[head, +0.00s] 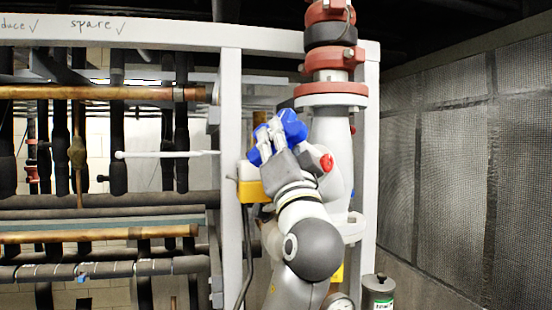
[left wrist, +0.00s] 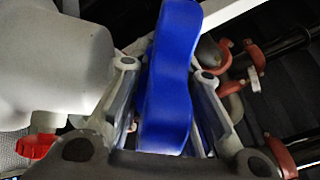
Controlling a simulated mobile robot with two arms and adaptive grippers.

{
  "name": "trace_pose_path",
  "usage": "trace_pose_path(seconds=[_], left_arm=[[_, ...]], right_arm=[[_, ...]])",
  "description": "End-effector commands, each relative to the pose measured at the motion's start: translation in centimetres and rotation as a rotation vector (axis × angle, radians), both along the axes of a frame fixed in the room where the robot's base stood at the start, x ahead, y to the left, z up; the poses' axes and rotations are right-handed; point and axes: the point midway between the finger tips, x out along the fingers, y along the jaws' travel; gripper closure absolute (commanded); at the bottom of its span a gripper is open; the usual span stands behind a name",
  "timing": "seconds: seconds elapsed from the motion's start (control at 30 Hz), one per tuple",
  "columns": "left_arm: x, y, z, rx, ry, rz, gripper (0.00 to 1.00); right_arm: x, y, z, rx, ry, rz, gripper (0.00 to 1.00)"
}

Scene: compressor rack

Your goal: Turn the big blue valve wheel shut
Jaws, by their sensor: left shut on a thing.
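The big blue valve wheel (head: 293,126) is in the middle of the head view, in front of the white frame post and left of the thick white pipe. My left gripper (head: 272,138) reaches up to it from below and is shut on its rim. In the left wrist view the blue wheel (left wrist: 168,80) stands between the two grey fingers of the left gripper (left wrist: 166,95). My gripper and wrist hide much of the wheel and its stem in the head view. My right gripper is in neither view.
The white pipe (head: 331,150) with red couplings (head: 334,57) rises just right of my wrist. A yellow box (head: 252,190) sits left of it. A grey canister (head: 378,290) and a gauge (head: 340,302) are low right. Dark pipes fill the left; a mesh wall (head: 460,150) stands right.

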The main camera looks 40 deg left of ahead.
Motion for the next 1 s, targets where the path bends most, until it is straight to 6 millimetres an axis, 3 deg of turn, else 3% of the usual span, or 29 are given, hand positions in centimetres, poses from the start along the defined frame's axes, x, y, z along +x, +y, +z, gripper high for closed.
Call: trace_pose_path(seconds=[0.37, 0.4, 0.47, 0.8, 1.0], left_arm=[[0.0, 0.0, 0.0, 0.023, -0.004, -0.015, 1.00], [0.0, 0.0, 0.0, 0.023, -0.004, -0.015, 0.79], [0.0, 0.0, 0.0, 0.023, -0.004, -0.016, 0.71], [-0.1, -0.1, -0.1, 0.021, -0.004, -0.015, 0.71], [-1.3, -1.7, -1.8, 0.020, -0.003, -0.019, 0.71]], right_arm=[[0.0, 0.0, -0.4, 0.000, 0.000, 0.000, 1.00], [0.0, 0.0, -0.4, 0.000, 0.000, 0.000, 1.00], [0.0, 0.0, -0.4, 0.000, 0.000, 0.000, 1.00], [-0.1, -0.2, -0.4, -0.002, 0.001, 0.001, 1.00], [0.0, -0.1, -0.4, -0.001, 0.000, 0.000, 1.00]])
